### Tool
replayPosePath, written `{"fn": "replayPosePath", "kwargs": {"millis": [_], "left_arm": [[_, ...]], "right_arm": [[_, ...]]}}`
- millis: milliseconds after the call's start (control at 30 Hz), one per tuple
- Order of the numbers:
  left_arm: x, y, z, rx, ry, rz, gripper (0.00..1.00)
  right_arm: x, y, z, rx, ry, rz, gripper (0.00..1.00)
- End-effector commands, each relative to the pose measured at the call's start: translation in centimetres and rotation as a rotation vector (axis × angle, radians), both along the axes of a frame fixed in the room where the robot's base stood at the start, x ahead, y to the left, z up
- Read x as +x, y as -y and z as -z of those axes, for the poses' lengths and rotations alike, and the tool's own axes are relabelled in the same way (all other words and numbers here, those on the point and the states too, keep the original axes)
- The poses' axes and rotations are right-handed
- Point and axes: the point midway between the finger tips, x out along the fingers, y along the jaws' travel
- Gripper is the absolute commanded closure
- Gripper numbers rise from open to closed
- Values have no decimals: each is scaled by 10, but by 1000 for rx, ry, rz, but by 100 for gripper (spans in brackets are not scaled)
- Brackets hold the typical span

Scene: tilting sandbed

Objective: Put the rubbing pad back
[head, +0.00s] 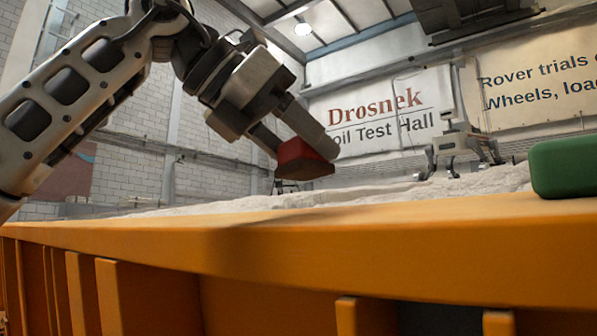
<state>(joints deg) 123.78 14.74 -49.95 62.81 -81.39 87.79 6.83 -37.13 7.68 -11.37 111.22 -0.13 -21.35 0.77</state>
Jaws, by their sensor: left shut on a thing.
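My left gripper (292,140) comes in from the upper left and is shut on a red block with a dark brown underside, which looks like the rubbing pad (303,160). It holds the pad tilted, in the air above the orange rim of the sandbed (330,240). The pad looks clear of the rim, and a soft shadow lies on the rim below and to the left. My right gripper is not in view.
A green rounded block (568,167) sits on the rim at the right edge. Pale sand (400,193) lies behind the rim. A small legged or wheeled rover (462,145) stands at the back right. The rim's middle is clear.

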Motion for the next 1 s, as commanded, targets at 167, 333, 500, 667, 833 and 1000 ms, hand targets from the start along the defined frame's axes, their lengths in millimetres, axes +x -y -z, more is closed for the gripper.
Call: {"fn": "replayPosePath", "kwargs": {"millis": [167, 333, 500, 667, 833, 1000], "left_arm": [[1, -1, 25, 1, -2, -1, 68], [1, -1, 31, 0, -2, -2, 68], [0, 0, 31, 0, -2, -1, 68], [0, 0, 36, 0, -2, -1, 68], [0, 0, 36, 1, -2, -1, 24], [0, 0, 36, 1, -2, -1, 24]], "right_arm": [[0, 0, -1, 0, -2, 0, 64], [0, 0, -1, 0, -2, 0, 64], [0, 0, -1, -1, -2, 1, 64], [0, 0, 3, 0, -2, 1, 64], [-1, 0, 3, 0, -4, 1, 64], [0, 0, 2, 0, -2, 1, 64]]}}
